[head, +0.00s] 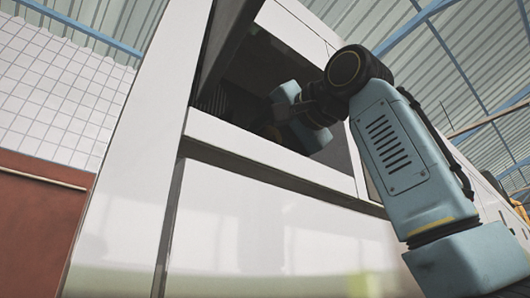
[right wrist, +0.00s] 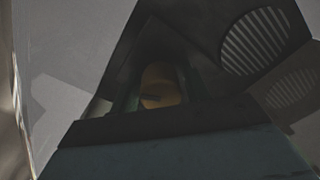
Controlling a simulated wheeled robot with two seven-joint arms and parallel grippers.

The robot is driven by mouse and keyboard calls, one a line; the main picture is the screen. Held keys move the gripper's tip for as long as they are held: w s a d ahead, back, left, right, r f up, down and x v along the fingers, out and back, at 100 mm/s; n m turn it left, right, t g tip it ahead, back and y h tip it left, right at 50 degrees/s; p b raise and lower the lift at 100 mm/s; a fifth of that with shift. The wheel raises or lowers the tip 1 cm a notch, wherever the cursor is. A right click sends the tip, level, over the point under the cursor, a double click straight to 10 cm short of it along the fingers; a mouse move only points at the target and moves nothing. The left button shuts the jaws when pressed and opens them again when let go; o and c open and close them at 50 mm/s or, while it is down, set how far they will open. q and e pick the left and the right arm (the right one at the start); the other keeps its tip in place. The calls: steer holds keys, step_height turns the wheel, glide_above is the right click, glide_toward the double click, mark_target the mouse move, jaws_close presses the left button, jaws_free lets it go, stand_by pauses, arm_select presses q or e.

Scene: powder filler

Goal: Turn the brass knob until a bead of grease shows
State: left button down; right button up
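My right arm reaches from the right into a dark opening in a white machine in the head view. My right gripper (head: 268,128) is inside the opening, and its fingertips are lost in shadow. In the right wrist view a dull yellow-brown rounded thing (right wrist: 160,84), perhaps the brass knob, shows just beyond the dark body of my gripper. Greenish edges flank it, but I cannot tell if they are fingers or if they touch it. No bead of grease can be made out. My left gripper is not in view.
The opening's white lower ledge (head: 270,150) runs just below my right wrist. A dark door or panel edge (head: 225,45) stands at its left. Inside, a round slatted vent (right wrist: 254,41) is at the right, with a similar one (right wrist: 291,88) below it.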

steer(key=shift+o, duration=1.1)
steer(key=shift+s+d, duration=0.1)
steer(key=b+v, duration=0.5)
steer(key=v, duration=0.8)
steer(key=shift+r, duration=0.1)
